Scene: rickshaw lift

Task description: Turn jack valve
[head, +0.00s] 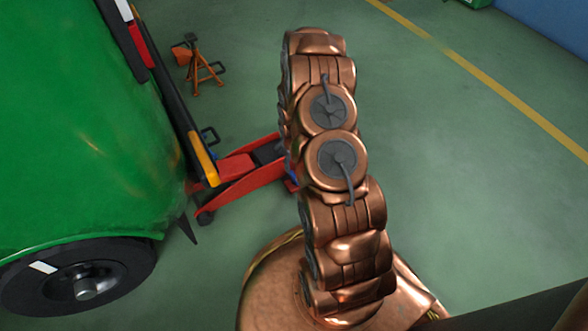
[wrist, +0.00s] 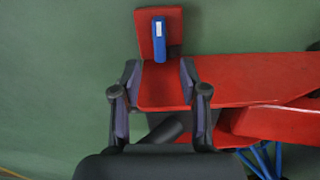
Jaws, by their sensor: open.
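The red floor jack (head: 250,175) sits on the floor, its left end by the green rickshaw (head: 80,120). My arm covers its right end in the head view. In the wrist view, the red jack body (wrist: 250,80) runs off to the right. A blue bar with a pale label (wrist: 159,40) stands out on a red plate of the jack; it may be the valve handle. My gripper (wrist: 159,76) is open over the red jack part. The blue bar lies just beyond the fingertips, roughly centred between them, and is not held. My gripper is hidden behind my arm in the head view.
An orange jack stand (head: 198,68) stands on the floor behind the jack. The rickshaw's black wheel (head: 82,280) is at the lower left. Blue struts (wrist: 262,160) show below the jack in the wrist view. The green floor to the right is clear, with a yellow line (head: 480,85).

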